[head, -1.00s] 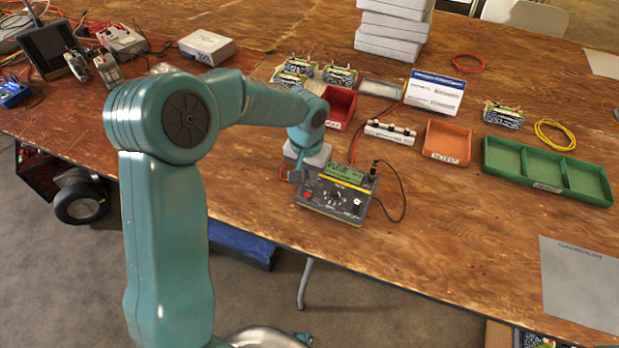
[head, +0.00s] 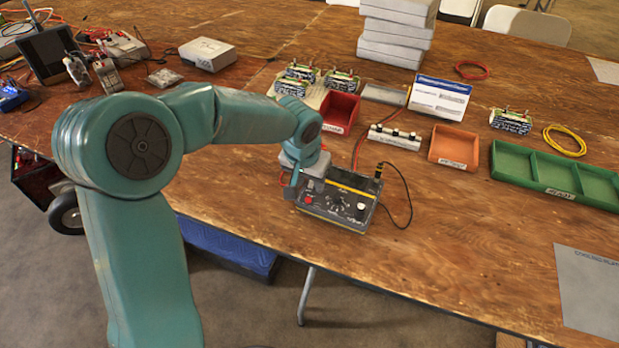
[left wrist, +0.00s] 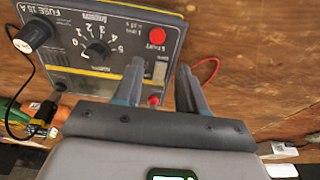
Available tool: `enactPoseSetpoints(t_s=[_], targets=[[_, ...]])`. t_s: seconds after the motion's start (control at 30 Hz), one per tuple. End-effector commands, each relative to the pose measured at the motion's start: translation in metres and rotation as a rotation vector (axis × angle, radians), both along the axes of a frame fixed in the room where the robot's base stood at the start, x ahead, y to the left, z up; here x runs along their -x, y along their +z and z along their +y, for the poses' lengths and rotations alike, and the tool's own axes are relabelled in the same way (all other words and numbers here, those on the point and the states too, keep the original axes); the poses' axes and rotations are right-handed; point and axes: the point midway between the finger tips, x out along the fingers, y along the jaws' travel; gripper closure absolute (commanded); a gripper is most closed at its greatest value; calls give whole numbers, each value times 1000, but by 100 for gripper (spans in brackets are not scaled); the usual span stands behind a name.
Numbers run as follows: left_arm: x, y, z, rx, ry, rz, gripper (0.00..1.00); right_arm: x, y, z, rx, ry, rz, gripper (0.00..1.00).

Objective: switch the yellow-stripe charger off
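The yellow-stripe charger (head: 338,207) is a dark grey box on the wooden table, with a yellow stripe, a dial and a red button (head: 309,198) at its near left corner. My left gripper (head: 290,190) is at the charger's left end, close to that button. In the left wrist view, the charger panel (left wrist: 65,50) shows a numbered dial (left wrist: 96,48), and the red button (left wrist: 157,36) lies just past the fingertips. The left gripper's fingers (left wrist: 160,70) are apart with nothing gripped; a second red round part (left wrist: 154,100) shows between them. My right gripper is out of view.
Behind the charger stand a red bin (head: 342,112), a white strip (head: 394,138), an orange bin (head: 455,147) and a green tray (head: 555,175). A black cable (head: 408,200) loops to the charger's right. The table's front right is mostly clear, with a grey sheet (head: 588,290).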

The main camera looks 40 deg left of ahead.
Motion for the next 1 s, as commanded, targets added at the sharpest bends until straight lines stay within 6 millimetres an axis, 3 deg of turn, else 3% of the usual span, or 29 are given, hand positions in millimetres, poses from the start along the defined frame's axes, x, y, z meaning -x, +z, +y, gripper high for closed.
enactPoseSetpoints(t_s=[0.17,0.7,1.0], targets=[[2,11,0,0,0,-2,60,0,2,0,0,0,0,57],[35,136,-6,0,0,-4,60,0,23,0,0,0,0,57],[42,158,-7,0,0,0,60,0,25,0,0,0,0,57]])
